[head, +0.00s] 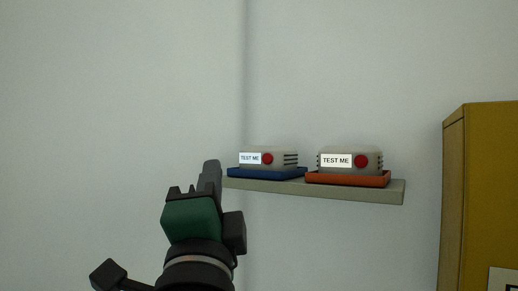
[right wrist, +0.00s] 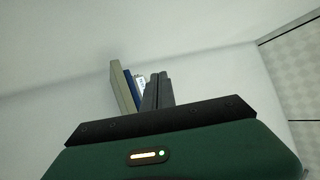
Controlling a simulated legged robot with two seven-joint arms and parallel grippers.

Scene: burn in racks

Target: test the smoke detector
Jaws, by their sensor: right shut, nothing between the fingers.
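Two grey smoke detectors sit on a wall shelf (head: 392,192) in the head view. The left detector (head: 278,153) is in a blue tray (head: 266,174), and the right detector (head: 350,151) is in an orange tray (head: 348,179). Each has a white "TEST ME" label and a red round button on its front. My right gripper (head: 211,170) is shut and empty, fingers up, just left of the blue tray in the picture. In the right wrist view the shut fingers (right wrist: 158,90) partly hide the shelf (right wrist: 122,88) and blue tray. My left gripper is not in view.
A yellow cabinet (head: 484,190) stands at the right edge of the head view. The pale wall (head: 120,100) behind and left of the shelf is bare. The space above the shelf is clear.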

